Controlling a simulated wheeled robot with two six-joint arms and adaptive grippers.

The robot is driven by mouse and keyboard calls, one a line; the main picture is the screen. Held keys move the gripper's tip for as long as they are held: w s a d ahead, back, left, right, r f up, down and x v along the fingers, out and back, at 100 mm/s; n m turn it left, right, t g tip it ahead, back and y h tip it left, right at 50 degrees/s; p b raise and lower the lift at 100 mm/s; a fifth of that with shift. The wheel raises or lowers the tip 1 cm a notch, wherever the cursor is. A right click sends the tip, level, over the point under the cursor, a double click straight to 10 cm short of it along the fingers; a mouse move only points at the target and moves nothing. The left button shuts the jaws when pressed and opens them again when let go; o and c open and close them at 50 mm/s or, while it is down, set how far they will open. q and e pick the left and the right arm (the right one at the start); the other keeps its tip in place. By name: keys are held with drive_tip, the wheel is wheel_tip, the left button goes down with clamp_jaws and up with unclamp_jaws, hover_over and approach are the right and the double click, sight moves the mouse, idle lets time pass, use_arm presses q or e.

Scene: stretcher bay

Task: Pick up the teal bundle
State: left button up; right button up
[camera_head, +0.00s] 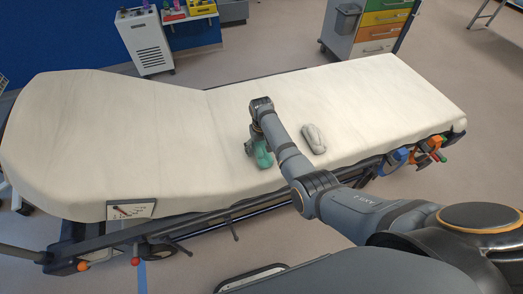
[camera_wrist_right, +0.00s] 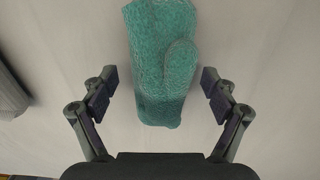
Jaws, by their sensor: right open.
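The teal bundle (camera_head: 262,152) lies on the cream stretcher mattress (camera_head: 120,140), partly hidden by my right wrist in the head view. In the right wrist view the teal bundle (camera_wrist_right: 160,60) looks like a knitted mitten shape, with its lower end between the open fingers. My right gripper (camera_wrist_right: 160,92) is open, with a gap between each finger and the bundle. In the head view my right gripper (camera_head: 256,142) is over the bundle, its fingers mostly hidden. My left gripper is not in view.
A grey bundle (camera_head: 314,138) lies on the mattress to the right of my right wrist. Its edge seems to show at the left of the wrist view (camera_wrist_right: 10,90). A white cabinet (camera_head: 146,42) and a drawer cart (camera_head: 370,28) stand behind the stretcher. The mattress is otherwise clear.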

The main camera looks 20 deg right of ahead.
drive_tip(key=c, duration=1.4)
drive_tip(key=shift+c, duration=0.2)
drive_tip(key=shift+r, duration=0.1)
